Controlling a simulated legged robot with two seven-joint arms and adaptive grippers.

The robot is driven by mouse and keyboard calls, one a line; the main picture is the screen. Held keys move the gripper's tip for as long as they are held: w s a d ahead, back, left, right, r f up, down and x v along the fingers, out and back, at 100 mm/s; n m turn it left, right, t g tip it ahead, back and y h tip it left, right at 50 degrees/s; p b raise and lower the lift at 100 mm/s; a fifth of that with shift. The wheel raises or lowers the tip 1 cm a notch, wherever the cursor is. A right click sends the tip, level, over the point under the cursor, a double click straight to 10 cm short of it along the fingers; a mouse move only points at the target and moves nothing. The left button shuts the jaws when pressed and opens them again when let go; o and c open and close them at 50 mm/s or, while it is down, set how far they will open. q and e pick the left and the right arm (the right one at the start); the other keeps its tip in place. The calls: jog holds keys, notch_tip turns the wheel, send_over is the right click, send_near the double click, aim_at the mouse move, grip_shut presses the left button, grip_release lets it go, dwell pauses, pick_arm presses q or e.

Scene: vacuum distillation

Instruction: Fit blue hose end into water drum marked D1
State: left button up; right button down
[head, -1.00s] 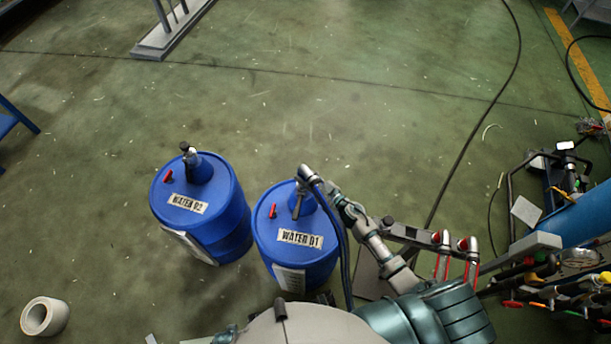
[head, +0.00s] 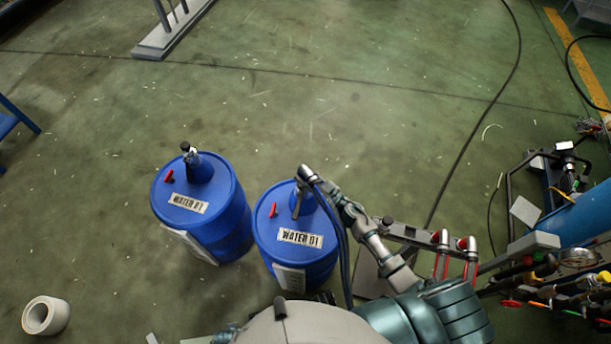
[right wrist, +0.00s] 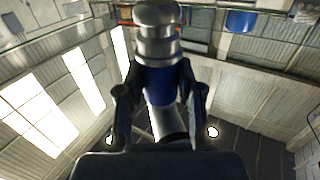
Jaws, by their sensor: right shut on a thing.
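The water drum marked D1 (head: 275,250) is blue and stands upright on the floor, with a blue cone-shaped neck and a red tap on its lid. My right gripper (head: 335,195) is above the right side of that lid. It is shut on the blue hose end, whose blue section and silver ringed fitting (right wrist: 158,35) show between the fingers in the right wrist view. In the head view the hose (head: 345,265) hangs down beside the drum. Silver metal overlaps the neck; whether the fitting is seated cannot be told. My left gripper is not in view.
A second blue drum (head: 225,235), with a similar neck and a red tap, stands just left of D1. A white roll (head: 60,312) lies at lower left.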

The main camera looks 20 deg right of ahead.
jog(key=shift+f+b, duration=1.55)
jog(key=shift+f, duration=0.65)
jog(key=c, duration=0.7)
grip_release()
jog(key=shift+r, duration=0.1)
jog(key=v, duration=1.2)
jog(key=shift+w, duration=0.1)
